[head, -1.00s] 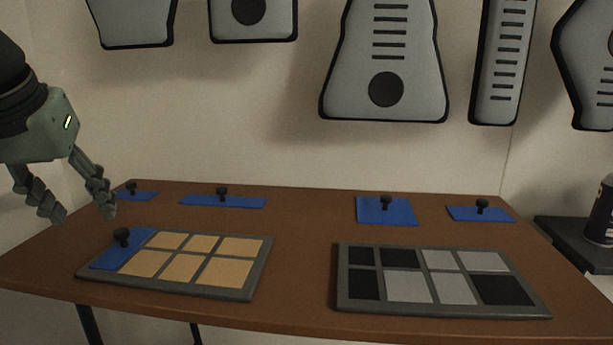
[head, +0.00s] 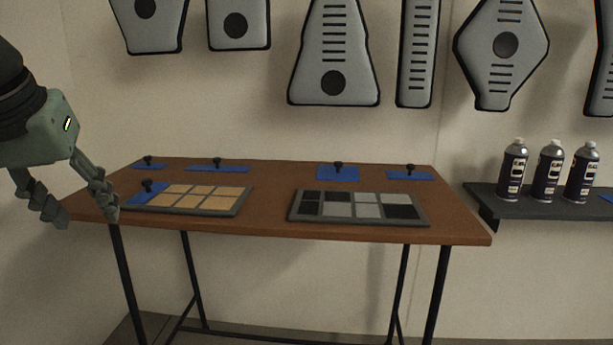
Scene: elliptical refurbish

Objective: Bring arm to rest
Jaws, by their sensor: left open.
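My left gripper (head: 80,204) is at the left edge of the head view, fingers pointing down and spread apart, with nothing between them. It shows in front of the left end of the brown table (head: 270,228); it holds nothing. My right gripper is not in view. On the table, a left tray (head: 240,207) holds tan tiles and a blue piece with a black knob (head: 147,192). A right tray (head: 360,219) holds black and grey tiles.
Several blue knobbed pieces, one near the middle (head: 338,173), lie along the table's back. A dark shelf (head: 540,212) at the right holds 3 spray cans, one in the middle (head: 547,172). Grey panels, one tall and flared (head: 333,50), hang on the wall.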

